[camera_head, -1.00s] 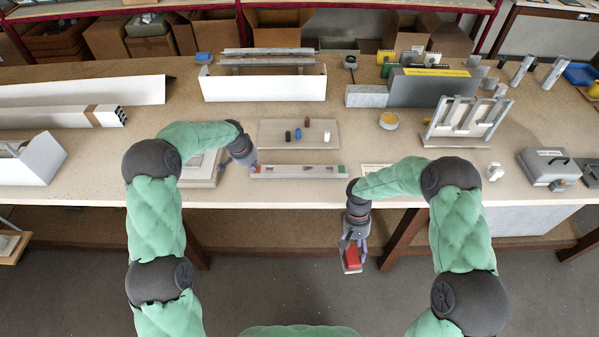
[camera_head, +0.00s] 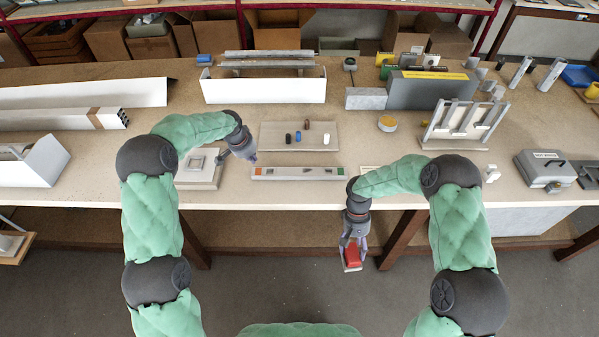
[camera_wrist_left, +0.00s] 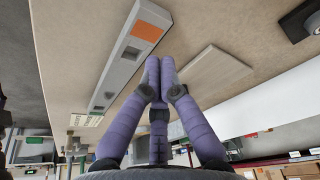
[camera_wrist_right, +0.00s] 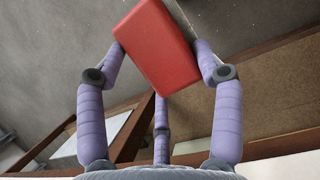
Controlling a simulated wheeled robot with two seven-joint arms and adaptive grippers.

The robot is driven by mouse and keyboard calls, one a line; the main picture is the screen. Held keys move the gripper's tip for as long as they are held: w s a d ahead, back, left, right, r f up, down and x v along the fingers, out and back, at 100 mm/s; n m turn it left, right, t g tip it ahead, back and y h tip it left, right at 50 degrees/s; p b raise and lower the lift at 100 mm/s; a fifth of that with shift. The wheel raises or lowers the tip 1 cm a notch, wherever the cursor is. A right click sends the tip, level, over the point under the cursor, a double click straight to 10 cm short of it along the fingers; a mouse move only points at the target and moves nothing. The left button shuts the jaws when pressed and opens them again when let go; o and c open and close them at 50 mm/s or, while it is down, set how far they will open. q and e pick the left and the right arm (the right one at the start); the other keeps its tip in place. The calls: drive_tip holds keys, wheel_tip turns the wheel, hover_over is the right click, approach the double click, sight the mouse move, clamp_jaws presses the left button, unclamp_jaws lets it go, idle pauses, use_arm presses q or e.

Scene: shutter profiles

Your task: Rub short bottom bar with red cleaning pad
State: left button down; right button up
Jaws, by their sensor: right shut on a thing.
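A short grey bar (camera_head: 305,173), seemingly the short bottom bar, lies near the front edge of the bench. It has an orange patch at its left end, a green one at its right and dark openings along its top. It also shows in the left wrist view (camera_wrist_left: 118,70). My left gripper (camera_head: 252,158) is shut and empty, just behind the bar's left end and apart from it. My right gripper (camera_head: 352,262) is shut on the red cleaning pad (camera_wrist_right: 158,48), in front of and below the bench edge, away from the bar.
A board (camera_head: 270,140) with several small coloured pieces lies behind the bar. A white plate (camera_head: 192,178) lies left of it. A white channel (camera_head: 262,88) stands further back. A slotted rack (camera_head: 462,130) and grey case (camera_head: 548,168) stand right. Open floor lies under my right gripper.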

use_arm(q)
drive_tip(key=shift+r, duration=0.4)
use_arm(e)
drive_tip(key=shift+r, duration=0.25)
